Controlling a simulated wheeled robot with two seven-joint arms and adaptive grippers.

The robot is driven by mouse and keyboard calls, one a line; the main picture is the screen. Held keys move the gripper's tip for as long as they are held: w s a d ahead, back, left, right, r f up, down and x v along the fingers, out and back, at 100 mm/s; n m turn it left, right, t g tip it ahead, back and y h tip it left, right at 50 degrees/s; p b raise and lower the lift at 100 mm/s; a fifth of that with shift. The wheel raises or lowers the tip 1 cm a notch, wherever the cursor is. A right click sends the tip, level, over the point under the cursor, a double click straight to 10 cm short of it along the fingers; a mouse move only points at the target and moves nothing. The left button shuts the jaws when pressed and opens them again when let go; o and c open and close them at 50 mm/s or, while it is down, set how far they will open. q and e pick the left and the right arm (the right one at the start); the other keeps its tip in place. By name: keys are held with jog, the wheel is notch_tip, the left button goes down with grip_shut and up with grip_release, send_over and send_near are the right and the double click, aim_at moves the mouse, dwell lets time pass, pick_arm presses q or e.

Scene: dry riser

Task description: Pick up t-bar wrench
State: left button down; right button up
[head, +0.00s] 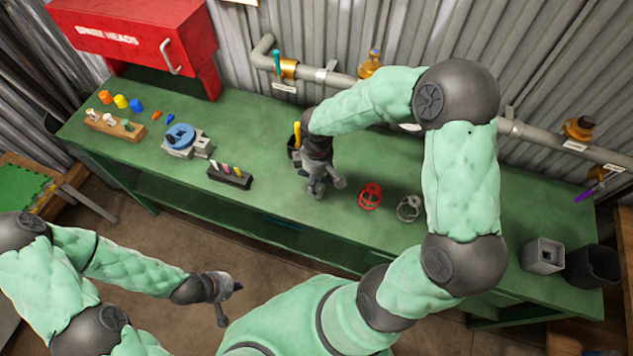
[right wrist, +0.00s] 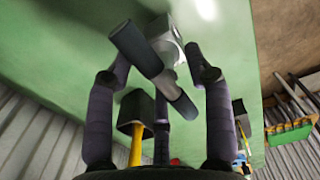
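The t-bar wrench (right wrist: 140,50) shows in the right wrist view as a dark crossbar with a grey middle and a grey square block (right wrist: 164,36) beside it. It lies slanted between the spread fingers of my right gripper (right wrist: 158,78), which is open. The side fingers appear apart from the bar. In the head view, my right gripper (head: 320,187) is low over the middle of the green bench, and it hides the wrench there. My left gripper (head: 232,300) is in front of the bench, its fingers spread and empty.
A dark holder with a yellow-handled tool (head: 297,132) stands just behind my right gripper. A red handwheel (head: 369,196) and a grey one (head: 408,208) lie to its right. A marker block (head: 229,174) and blue-topped vise (head: 180,138) are left. A pipe (head: 340,78) runs behind.

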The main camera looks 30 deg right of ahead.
grip_shut()
jog(key=shift+r, duration=0.15)
